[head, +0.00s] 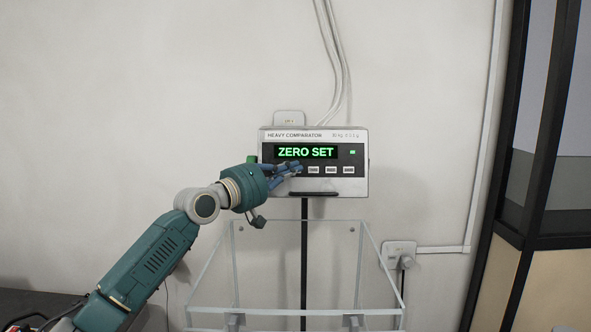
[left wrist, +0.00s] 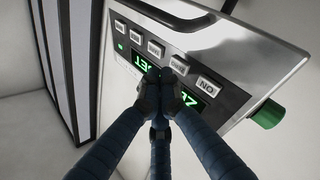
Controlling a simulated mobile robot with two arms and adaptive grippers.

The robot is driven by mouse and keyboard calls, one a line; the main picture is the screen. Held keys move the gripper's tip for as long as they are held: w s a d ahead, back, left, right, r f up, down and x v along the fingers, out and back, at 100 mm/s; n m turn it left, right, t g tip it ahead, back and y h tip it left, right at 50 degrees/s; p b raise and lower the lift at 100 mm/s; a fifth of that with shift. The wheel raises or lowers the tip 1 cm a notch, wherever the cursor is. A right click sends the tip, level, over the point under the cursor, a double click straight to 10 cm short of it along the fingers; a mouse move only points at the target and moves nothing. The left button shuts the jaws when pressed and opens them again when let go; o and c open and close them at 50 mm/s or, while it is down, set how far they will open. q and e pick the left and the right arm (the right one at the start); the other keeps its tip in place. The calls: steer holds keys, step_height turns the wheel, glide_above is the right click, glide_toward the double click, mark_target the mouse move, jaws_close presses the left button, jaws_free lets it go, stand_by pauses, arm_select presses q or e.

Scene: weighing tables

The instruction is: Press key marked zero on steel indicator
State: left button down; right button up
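The steel indicator (head: 360,186), headed HEAVY COMPARATOR, stands on a dark post; its green display (head: 306,152) reads ZERO SET. A row of pale keys (head: 331,170) lies below the display. My left gripper (head: 297,168) reaches in from the left, its blue fingers covering the left keys. In the left wrist view the indicator (left wrist: 270,60) appears turned over. The left fingers (left wrist: 165,78) are closed together, tips at the key beside the ON key (left wrist: 208,85). My right gripper is out of view.
A green knob (left wrist: 265,115) sticks out of the indicator's side. A wall socket (head: 399,254) is at right, and a dark-framed partition (head: 530,180) stands farther right.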

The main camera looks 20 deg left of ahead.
arm_select(q)
steer(key=s, duration=0.1)
steer(key=s+d+r+p, duration=0.1)
steer(key=s, duration=0.1)
steer(key=s+p, duration=0.1)
steer(key=shift+s+d+r, duration=0.15)
steer(key=shift+s+d, duration=0.05)
steer(key=shift+s, duration=0.05)
stand_by(0.7)
